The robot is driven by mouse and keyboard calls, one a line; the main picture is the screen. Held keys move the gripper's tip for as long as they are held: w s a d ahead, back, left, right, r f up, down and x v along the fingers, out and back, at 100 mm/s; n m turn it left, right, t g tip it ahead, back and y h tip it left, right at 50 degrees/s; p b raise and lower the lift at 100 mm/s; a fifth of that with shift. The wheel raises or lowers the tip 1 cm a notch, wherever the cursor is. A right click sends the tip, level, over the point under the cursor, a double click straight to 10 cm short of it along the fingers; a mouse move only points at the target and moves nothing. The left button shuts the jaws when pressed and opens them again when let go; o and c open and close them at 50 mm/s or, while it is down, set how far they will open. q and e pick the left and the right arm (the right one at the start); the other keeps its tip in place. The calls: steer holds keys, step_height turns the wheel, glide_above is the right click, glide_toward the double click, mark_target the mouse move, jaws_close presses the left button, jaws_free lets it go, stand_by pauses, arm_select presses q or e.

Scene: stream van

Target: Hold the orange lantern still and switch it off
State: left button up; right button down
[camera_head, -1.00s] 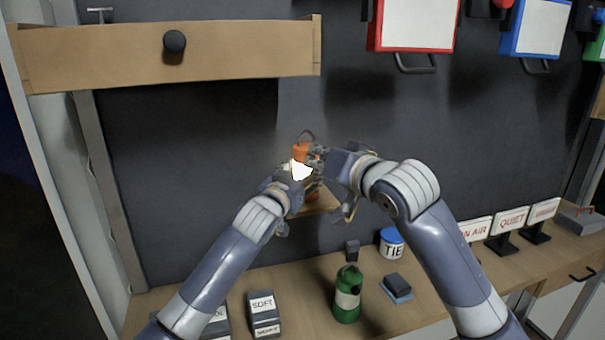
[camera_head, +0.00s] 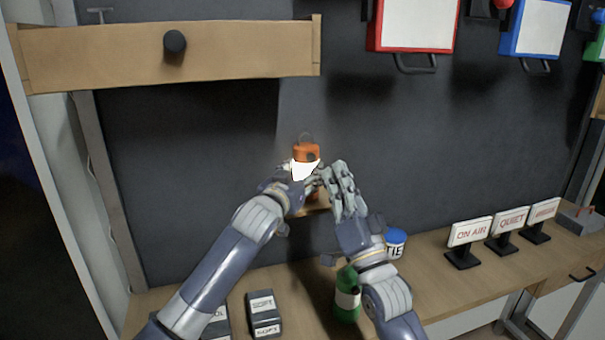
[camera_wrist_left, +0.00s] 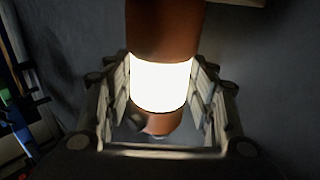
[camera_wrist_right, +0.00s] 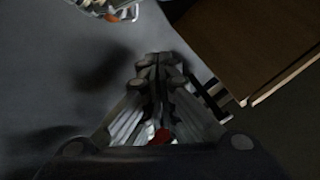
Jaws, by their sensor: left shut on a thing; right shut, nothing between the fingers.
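The orange lantern (camera_head: 306,152) stands upright at the small wooden shelf on the dark wall, and its middle band glows bright white. In the left wrist view the glowing lantern (camera_wrist_left: 161,84) sits between the fingers. My left gripper (camera_head: 303,179) is shut on the lantern around its middle. My right gripper (camera_head: 338,170) is shut and empty just right of the lantern, apart from it, fingers pointing up. In the right wrist view its fingers (camera_wrist_right: 155,62) are together. I cannot make out the lantern's switch.
The small shelf (camera_head: 317,211) is partly behind my grippers. A wooden drawer (camera_head: 240,50) hangs above left.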

arm_select(q)
steer(key=shift+f, duration=0.1)
arm_select(e)
steer(key=w+a, duration=0.2)
steer(key=w, duration=0.6)
steer(key=shift+a, duration=0.35)
steer(key=shift+w, duration=0.1)
stand_by(0.9)
steer(key=shift+w+a, duration=0.15)
steer(key=shift+w, duration=0.2)
steer(key=shift+s, duration=0.4)
stand_by(0.3)
steer(key=s+d, duration=0.2)
steer(key=s, duration=0.3)
steer(key=shift+s, duration=0.4)
arm_select(q)
steer(key=o, duration=1.3)
arm_select(e)
steer(key=shift+d, duration=0.1)
